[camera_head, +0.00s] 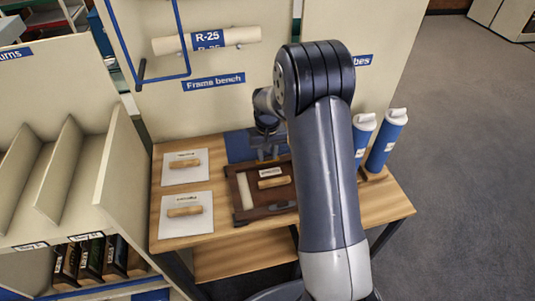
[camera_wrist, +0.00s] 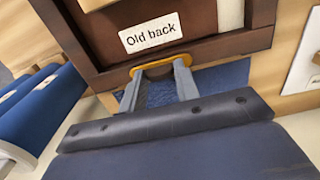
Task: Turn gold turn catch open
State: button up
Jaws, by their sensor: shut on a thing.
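The gold turn catch (camera_wrist: 160,67) sits at the edge of the dark brown frame (camera_wrist: 205,50), close to the label "Old back" (camera_wrist: 150,33) in the wrist view. My gripper (camera_wrist: 158,82) reaches this edge with one finger on each side of the catch, shut on it. In the head view the frame (camera_head: 233,189) lies on the bench, with a wooden handle (camera_head: 273,182) on its back. My gripper (camera_head: 268,158) is at the frame's far edge there. My arm hides the frame's right side, and the catch is too small to make out clearly.
Two pale panels with wooden handles (camera_head: 184,176) (camera_head: 186,227) lie left of the frame on the wooden bench (camera_head: 398,206). A blue mat (camera_head: 238,146) lies beyond the frame. A shelf unit (camera_head: 60,170) stands at left.

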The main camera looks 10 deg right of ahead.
dwell(0.4)
jog(key=o, duration=1)
notch_tip(320, 180, up, 11)
jog(key=shift+f+b, duration=0.1)
jog(key=shift+b, duration=0.3)
notch_tip(320, 180, down, 10)
jog(key=shift+f+p, duration=0.25)
jog(key=shift+p, duration=0.15)
jog(key=shift+f, duration=0.1)
